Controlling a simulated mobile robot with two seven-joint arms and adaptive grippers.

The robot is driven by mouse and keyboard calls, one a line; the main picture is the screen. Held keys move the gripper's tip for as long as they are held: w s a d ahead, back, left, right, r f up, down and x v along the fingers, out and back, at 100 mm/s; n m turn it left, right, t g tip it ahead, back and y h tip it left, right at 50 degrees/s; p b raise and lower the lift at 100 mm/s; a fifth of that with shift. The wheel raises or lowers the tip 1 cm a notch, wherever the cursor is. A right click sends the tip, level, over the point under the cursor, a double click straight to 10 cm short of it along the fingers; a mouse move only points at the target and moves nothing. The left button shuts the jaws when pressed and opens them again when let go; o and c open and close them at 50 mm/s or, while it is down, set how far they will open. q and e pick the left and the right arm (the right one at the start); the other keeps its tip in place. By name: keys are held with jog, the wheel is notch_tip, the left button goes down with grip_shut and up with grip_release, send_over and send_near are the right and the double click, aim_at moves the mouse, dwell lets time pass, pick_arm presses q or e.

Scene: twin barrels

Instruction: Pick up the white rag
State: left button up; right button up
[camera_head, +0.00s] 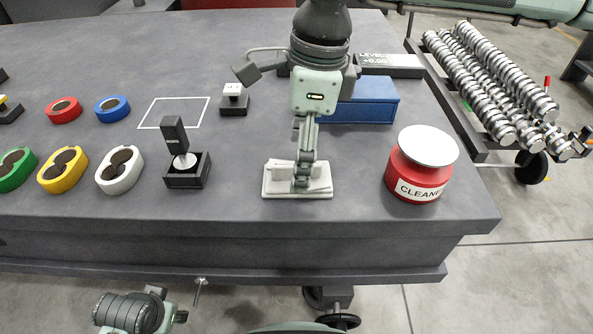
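The white rag (270,187) lies folded on the grey table, near its front edge. My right gripper (301,180) points straight down over the middle of the rag, with its fingers at the rag. Folds of the rag show on both sides of the fingers. The near finger hides the space behind it, so I cannot tell whether the fingers are closed on the cloth. The rag looks to be resting on the table. Part of my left arm, near its gripper (178,316), shows low at the left, below the table edge; its fingers are not clear.
A red cleaner tub (415,168) with a white lid stands right of the rag. A black joystick box (187,170) is to the left. A blue box (362,100) sits behind. Coloured rings, including a white one (119,169), lie further left. The table's front edge (250,226) is close.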

jog(key=shift+a+f, duration=0.15)
jog(key=shift+f, duration=1.05)
pick_arm(q)
jog(key=shift+w+f, duration=0.1)
jog(key=shift+f, duration=0.15)
pick_arm(e)
jog(key=c, duration=1.5)
jog(key=shift+o, duration=0.2)
jog(key=shift+r, duration=0.15)
jog(key=shift+w+r, duration=0.1)
jog(key=shift+r, duration=0.55)
notch_tip(320, 180, up, 3)
jog(key=shift+f+b, duration=0.1)
jog(key=shift+b, duration=0.2)
pick_arm(q)
jog(key=v, duration=0.2)
jog(key=shift+a+r+b, duration=0.25)
jog(key=shift+r+b, duration=0.05)
jog(key=shift+r, duration=0.15)
pick_arm(e)
jog(key=w+a+r, duration=0.1)
jog(key=a+r, duration=0.5)
jog(key=a, duration=0.5)
jog(key=shift+a+r, duration=0.35)
jog(key=shift+w, duration=0.1)
jog(key=o, duration=0.6)
pick_arm(q)
jog(key=shift+d, duration=0.1)
pick_arm(e)
jog(key=shift+c, duration=1.3)
